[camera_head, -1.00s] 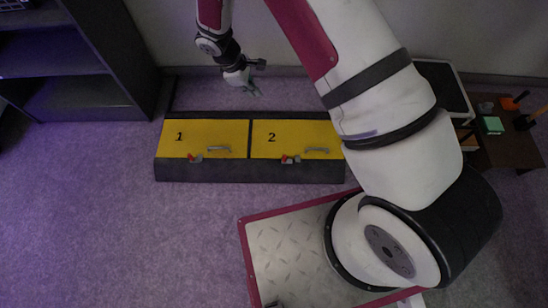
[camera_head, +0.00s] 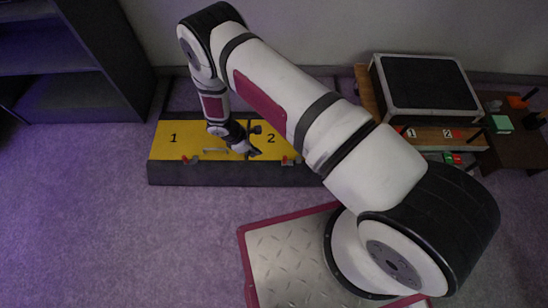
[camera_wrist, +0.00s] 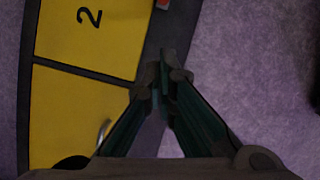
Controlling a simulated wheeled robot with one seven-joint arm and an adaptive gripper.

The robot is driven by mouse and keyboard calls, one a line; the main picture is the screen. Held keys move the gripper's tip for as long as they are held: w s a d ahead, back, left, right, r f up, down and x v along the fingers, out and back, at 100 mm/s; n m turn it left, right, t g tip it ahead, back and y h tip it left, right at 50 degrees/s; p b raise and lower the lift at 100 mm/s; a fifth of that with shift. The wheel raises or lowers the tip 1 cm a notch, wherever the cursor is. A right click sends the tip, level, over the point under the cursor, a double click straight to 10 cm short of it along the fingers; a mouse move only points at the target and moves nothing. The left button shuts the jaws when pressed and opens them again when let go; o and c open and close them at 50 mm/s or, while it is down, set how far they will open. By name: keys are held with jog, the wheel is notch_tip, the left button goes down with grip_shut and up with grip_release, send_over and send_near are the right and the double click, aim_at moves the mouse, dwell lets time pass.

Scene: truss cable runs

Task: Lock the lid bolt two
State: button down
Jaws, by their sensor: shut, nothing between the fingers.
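A long dark box with two yellow lids lies on the floor, both lids down. Lid two (camera_head: 276,151) is partly hidden behind my arm in the head view; it also shows in the wrist view (camera_wrist: 110,48). Bolt two (camera_head: 288,161), small with a red part, sits at its front edge. In the wrist view a red piece (camera_wrist: 162,4) beside lid two is cut off at the top; whether it is locked cannot be told. My gripper (camera_head: 257,153) is shut and empty, left of bolt two. In the wrist view its fingertips (camera_wrist: 163,66) are over the dark front rim.
A dark shelf (camera_head: 100,70) stands at the left. A bench with a black-topped case (camera_head: 425,85) and a brown table (camera_head: 520,145) are at the right. Floor in front is clear.

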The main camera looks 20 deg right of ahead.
aim_at(284, 158)
jog(key=shift+f, duration=0.1)
jog(key=b+x, duration=0.4)
jog(key=x, duration=0.6)
jog(key=shift+d+b, duration=0.35)
jog(key=shift+d, duration=1.65)
jog(key=shift+s+d, duration=0.25)
jog(key=shift+d, duration=0.65)
jog(key=shift+s+d, duration=0.2)
jog(key=shift+d, duration=0.75)
